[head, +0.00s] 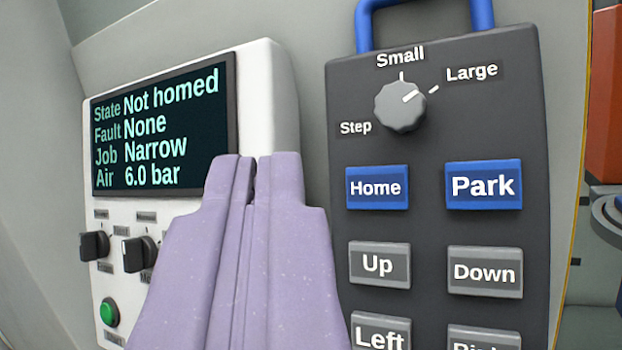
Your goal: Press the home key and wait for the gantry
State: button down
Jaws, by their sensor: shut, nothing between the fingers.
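The home key (376,188) is a blue key labelled "Home" on a dark grey hand pendant (428,152). My gripper (251,165) is shut and empty, with its purple fingertips to the left of the home key. In the picture the fingers overlap the lower right of the display (170,125) and stand apart from the key. The display reads State Not homed, Fault None, Job Narrow, Air 6.0 bar. The gantry itself cannot be made out in this view.
A blue Park key (483,185) sits right of Home, with grey Up (380,265) and Down (485,272) keys below. A step knob (401,105) is above. Black knobs (94,246) and a green button (109,312) are on the white panel at left.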

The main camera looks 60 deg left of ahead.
aim_at(370, 208)
jog(key=shift+w, duration=0.1)
jog(key=shift+w+a+f+b, duration=0.5)
jog(key=shift+w+a, duration=0.2)
jog(key=shift+w, duration=0.45)
jog(key=shift+w+a+f+b, duration=0.5)
jog(key=shift+w+a, duration=0.25)
jog(key=shift+w, duration=0.45)
jog(key=shift+w+a+f+b, duration=0.5)
jog(key=shift+w+a, duration=0.2)
jog(key=shift+w, duration=0.45)
jog(key=shift+w+a+f+b, duration=0.1)
jog(key=shift+w+a+b, duration=0.1)
jog(key=shift+w+b, duration=0.15)
